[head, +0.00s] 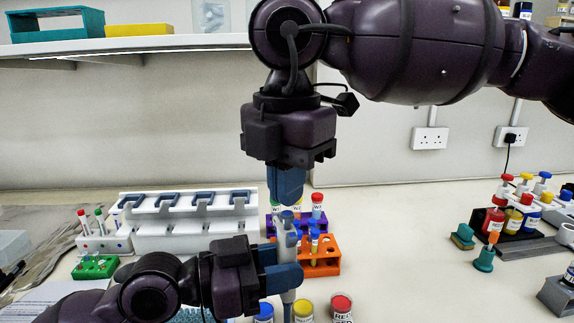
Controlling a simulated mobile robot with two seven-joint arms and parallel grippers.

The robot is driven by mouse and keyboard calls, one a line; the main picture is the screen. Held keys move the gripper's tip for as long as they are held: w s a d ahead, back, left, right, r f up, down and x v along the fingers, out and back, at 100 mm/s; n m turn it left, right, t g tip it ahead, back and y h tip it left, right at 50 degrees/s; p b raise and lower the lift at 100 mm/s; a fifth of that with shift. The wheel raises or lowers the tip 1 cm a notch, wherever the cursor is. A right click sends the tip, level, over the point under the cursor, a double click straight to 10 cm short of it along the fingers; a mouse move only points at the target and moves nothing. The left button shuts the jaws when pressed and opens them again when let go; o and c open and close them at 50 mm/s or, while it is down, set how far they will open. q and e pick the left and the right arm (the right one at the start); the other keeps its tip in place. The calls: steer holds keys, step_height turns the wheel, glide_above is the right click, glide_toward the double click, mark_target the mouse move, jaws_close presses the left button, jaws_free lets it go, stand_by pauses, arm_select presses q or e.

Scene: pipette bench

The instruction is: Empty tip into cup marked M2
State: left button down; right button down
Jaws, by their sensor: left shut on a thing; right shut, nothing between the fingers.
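A grey-blue pipette (286,238) stands roughly upright in the middle of the head view. My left gripper (283,278) is shut on its body. Its lower end runs toward the bottom edge of the picture, so I cannot make out the tip or any liquid in it. My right gripper (286,190) is shut and empty, pointing down just above the pipette's top; I cannot tell whether it touches the plunger. I cannot make out a cup marked M2. Blue (264,313), yellow (303,309) and red (342,306) containers stand at the bottom edge, the red one labelled RED.
An orange rack (326,262) and a purple rack with capped vials stand behind the pipette. A white pipette stand (190,235) and a green rack (95,267) are at left. Bench between is clear.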

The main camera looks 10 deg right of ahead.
steer(key=shift+f, duration=0.45)
steer(key=shift+f, duration=0.95)
stand_by(0.4)
steer(key=shift+r, duration=0.95)
stand_by(1.1)
steer(key=shift+r, duration=2.9)
arm_select(q)
steer(key=shift+r, duration=0.15)
arm_select(e)
steer(key=shift+r, duration=0.1)
